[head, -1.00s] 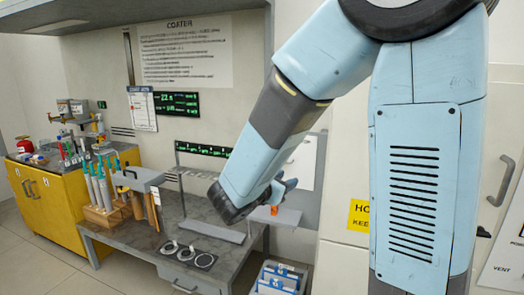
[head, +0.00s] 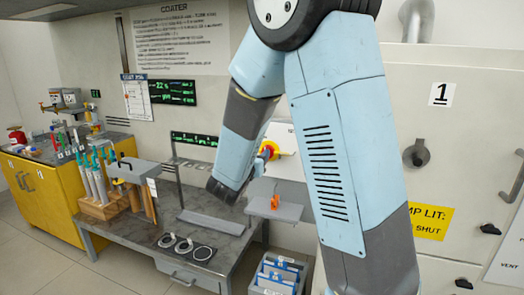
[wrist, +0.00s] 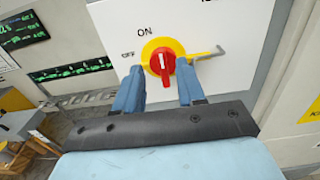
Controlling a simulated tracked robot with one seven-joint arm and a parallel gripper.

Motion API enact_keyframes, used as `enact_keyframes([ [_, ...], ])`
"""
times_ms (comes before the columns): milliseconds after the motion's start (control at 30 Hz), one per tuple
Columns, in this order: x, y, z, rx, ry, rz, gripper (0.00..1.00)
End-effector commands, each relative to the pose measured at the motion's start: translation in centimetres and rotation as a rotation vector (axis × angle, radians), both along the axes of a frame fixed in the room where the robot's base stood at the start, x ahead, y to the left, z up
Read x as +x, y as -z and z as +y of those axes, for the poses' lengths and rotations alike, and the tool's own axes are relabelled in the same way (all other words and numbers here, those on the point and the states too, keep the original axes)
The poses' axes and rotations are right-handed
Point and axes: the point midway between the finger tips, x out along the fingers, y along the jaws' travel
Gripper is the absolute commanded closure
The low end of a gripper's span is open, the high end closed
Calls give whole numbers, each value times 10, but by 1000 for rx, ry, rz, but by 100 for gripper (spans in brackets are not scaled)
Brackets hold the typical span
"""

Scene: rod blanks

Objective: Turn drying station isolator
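The drying station isolator (wrist: 163,62) is a red knob on a yellow disc, on a white panel (wrist: 235,22). In the head view the isolator (head: 271,148) shows just right of my forearm, partly covered. My gripper (wrist: 160,68) is open, its two blue fingers apart on either side of the knob, with visible gaps. I cannot tell how far the fingertips are from the panel.
A small shelf (head: 285,211) with an orange item is below the panel. A grey bench (head: 215,240) with a rack and rings stands at left. Blue-labelled holders (head: 277,275) sit lower down. A white cabinet (head: 440,110) with handles is at right. A hasp-like tab (wrist: 208,54) sits beside the knob.

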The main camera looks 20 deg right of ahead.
Motion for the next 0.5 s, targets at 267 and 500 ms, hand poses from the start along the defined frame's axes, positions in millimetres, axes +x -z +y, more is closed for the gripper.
enact_keyframes([
  [267,31,0,-24,0,3,0,61],
  [500,40,1,-30,1,1,1,61],
])
